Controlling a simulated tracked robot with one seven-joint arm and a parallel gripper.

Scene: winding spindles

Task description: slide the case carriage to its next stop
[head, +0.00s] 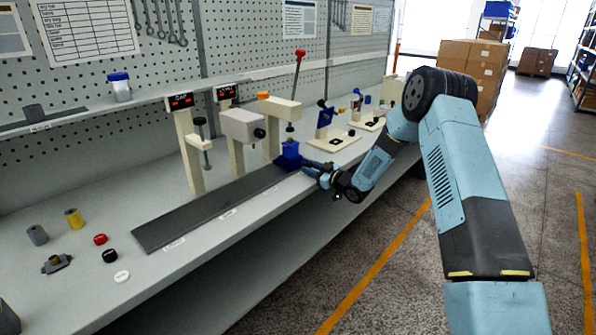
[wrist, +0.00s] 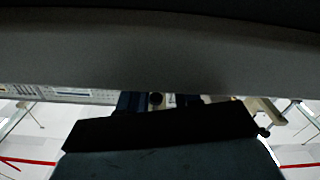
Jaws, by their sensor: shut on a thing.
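The case carriage (head: 289,153) is a small blue block at the right end of the long dark rail (head: 205,208) on the bench. The rail runs from front left to back right. My gripper (head: 308,169) reaches in from the right and is shut on the right side of the carriage. The fingertips are small and partly hidden against the blue. The wrist view is mostly filled by dark and grey surfaces, and the grip cannot be made out there.
Posts with red displays (head: 181,101) and a press with a red-knobbed lever (head: 299,55) stand behind the rail. Blue-topped fixtures (head: 325,116) stand farther right. Caps and spools (head: 74,218) lie at the front left. Small white labels mark the rail's front edge.

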